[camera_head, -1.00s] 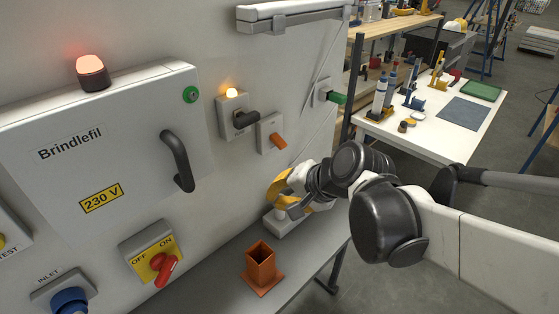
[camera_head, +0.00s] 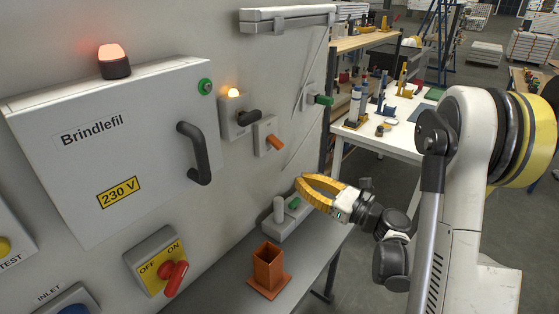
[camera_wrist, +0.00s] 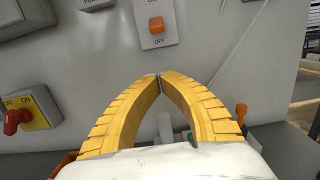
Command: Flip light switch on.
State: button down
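A small wall switch plate (camera_head: 265,137) carries an orange lever (camera_head: 275,143) that sticks out and slants down to the right. In the wrist view the orange lever (camera_wrist: 156,25) sits on its pale plate above my fingertips, with OFF printed below it. My gripper (camera_head: 299,182) has yellow ribbed fingers pointing left at the wall, below and right of the switch. In the wrist view the gripper tips (camera_wrist: 158,76) meet with nothing between them. They look apart from the switch.
A black-handled switch box (camera_head: 236,118) with a lit orange lamp is just left of the plate. A red OFF/ON rotary switch (camera_head: 172,277) is lower left. An orange square holder (camera_head: 268,267) and a grey box (camera_head: 284,222) with a green button stand on the shelf below.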

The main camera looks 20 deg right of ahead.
aim_at(268, 150)
dwell(0.3)
jog(key=x, duration=0.9)
jog(key=shift+w+a, duration=0.15)
jog(key=shift+w, duration=0.1)
jog(key=shift+s+d+r, duration=0.15)
jog(key=shift+r, duration=0.45)
jog(key=shift+s+d+r, duration=0.1)
jog(key=shift+s+r, duration=0.05)
jog(key=shift+r, duration=0.5)
jog(key=shift+s+d+r, duration=0.15)
jog(key=shift+r, duration=0.45)
jog(key=shift+s+r, duration=0.1)
jog(key=shift+r, duration=0.15)
